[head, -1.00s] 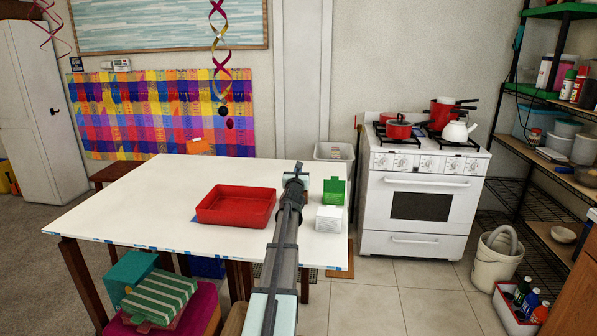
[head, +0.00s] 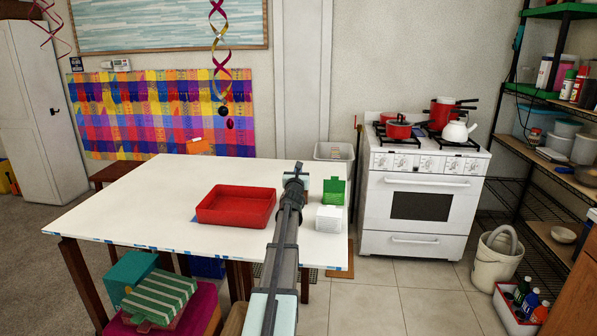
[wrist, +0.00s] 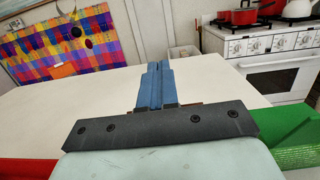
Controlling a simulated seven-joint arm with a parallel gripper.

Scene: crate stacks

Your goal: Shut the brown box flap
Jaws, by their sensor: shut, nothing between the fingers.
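My gripper shows in the wrist view with its two blue fingers (wrist: 156,85) pressed together and nothing between them. In the head view my arm reaches over the white table, and its hand (head: 297,180) is between the red tray and the green box; the fingertips are hard to make out there. I cannot clearly pick out a brown box with a flap. A tan, box-like thing (head: 235,319) is partly visible at the bottom of the head view, left of my arm. Small brown patches show beside the finger bases in the wrist view, mostly hidden by the gripper.
A red tray (head: 236,206) lies left of my arm. A green box (head: 334,192) with a raised panel and a white box (head: 329,219) stand close on the right. The white table (head: 130,205) is clear to the left. A stove (head: 415,205) stands beyond.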

